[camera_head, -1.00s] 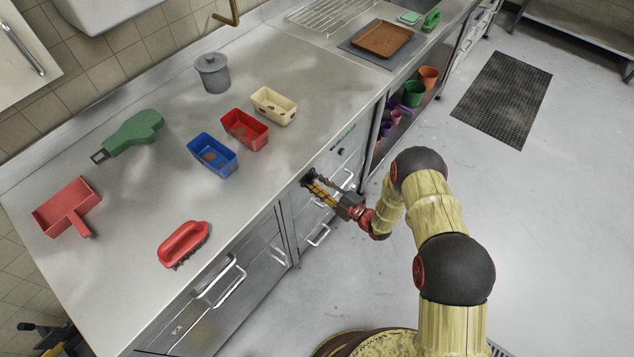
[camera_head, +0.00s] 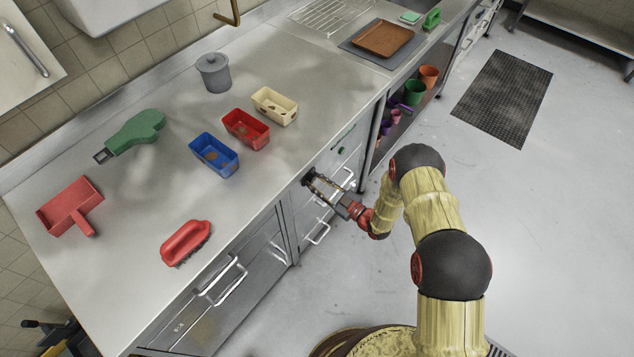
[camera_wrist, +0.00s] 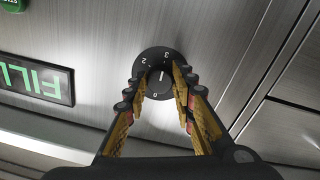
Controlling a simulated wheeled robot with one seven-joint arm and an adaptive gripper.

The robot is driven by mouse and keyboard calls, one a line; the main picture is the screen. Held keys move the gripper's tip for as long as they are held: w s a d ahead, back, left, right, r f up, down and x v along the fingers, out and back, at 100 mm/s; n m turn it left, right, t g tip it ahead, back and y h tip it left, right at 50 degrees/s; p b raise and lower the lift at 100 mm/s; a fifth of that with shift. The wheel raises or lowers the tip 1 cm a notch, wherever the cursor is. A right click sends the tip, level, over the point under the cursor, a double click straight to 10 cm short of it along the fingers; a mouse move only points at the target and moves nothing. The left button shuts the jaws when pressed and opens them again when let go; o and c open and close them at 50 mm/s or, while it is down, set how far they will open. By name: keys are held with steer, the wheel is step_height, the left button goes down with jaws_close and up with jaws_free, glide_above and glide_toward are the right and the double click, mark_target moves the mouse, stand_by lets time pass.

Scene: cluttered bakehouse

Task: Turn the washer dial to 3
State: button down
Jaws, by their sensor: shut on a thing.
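The washer dial (camera_wrist: 157,76) is a round black knob on a brushed-metal front panel, with white numerals around it; 0, 2 and 3 are legible. Its white pointer line lies close to the direction of the 3; I cannot tell whether it is exactly aligned. My gripper (camera_wrist: 160,82) is shut on the dial, with one yellow-and-black finger on each side of the knob. In the head view the dial (camera_head: 307,177) is a small dark shape below the counter edge, partly hidden by my gripper (camera_head: 315,181).
A display (camera_wrist: 36,80) with green letters, upside down, and a green button (camera_wrist: 14,5) are on the same panel. Drawer handles (camera_head: 318,234) stick out near my gripper. The counter (camera_head: 120,270) above holds several tins and tools.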

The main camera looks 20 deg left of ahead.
steer(key=shift+f+m, duration=0.15)
steer(key=shift+m, duration=0.15)
steer(key=c, duration=1.6)
jaws_free()
steer(key=shift+o, duration=0.6)
steer(key=v, duration=1.2)
